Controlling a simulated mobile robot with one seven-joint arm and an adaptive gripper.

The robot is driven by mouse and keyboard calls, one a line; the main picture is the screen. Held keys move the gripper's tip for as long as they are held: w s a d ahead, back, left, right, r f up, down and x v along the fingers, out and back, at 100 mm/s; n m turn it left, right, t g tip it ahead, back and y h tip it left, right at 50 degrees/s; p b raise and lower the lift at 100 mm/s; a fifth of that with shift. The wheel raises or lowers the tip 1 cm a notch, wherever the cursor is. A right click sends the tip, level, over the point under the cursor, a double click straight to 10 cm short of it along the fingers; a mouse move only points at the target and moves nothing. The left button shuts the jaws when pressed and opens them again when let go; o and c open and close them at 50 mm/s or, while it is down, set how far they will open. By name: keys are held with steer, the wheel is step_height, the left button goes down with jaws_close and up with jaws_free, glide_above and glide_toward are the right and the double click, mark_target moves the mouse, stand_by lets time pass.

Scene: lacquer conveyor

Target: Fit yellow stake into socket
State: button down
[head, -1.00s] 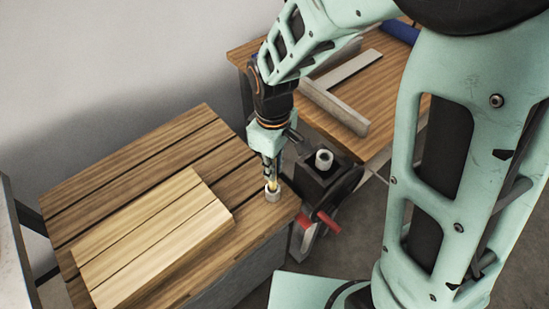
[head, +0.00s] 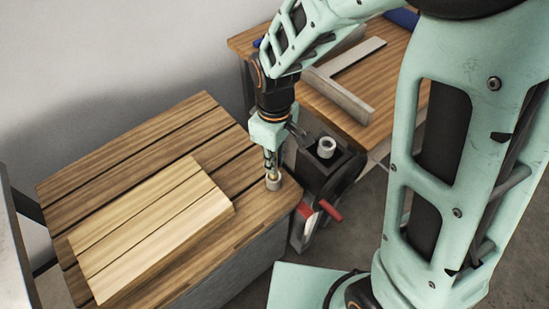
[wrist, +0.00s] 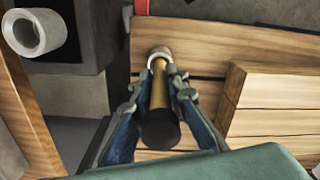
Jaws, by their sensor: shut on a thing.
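The yellow stake (wrist: 158,92) has a black end (wrist: 160,130) that faces the wrist camera. My gripper (wrist: 157,95) is shut on it, one finger on each side. In the head view my gripper (head: 270,160) points down over the front right corner of the slatted table. The stake's lower end meets a short grey ring-shaped socket (head: 273,184) on the table, also seen in the wrist view (wrist: 159,53). I cannot tell how deep the stake sits in it. A second light ring-shaped socket (head: 326,147) is on a dark block, and shows at the wrist view's upper left (wrist: 35,33).
A pale slatted board (head: 150,225) lies on the wooden table (head: 110,150) left of my gripper. The dark block (head: 318,170) with a red handle (head: 329,209) stands close on the right. Behind it, another wooden table (head: 390,75) holds a grey L-shaped piece (head: 342,95).

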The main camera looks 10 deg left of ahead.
steer(key=shift+f+b, duration=0.8)
steer(key=shift+f, duration=0.3)
steer(key=c, duration=1.8)
jaws_free()
steer(key=shift+r, duration=0.1)
step_height(320, 180, up, 12)
steer(key=shift+f, duration=0.1)
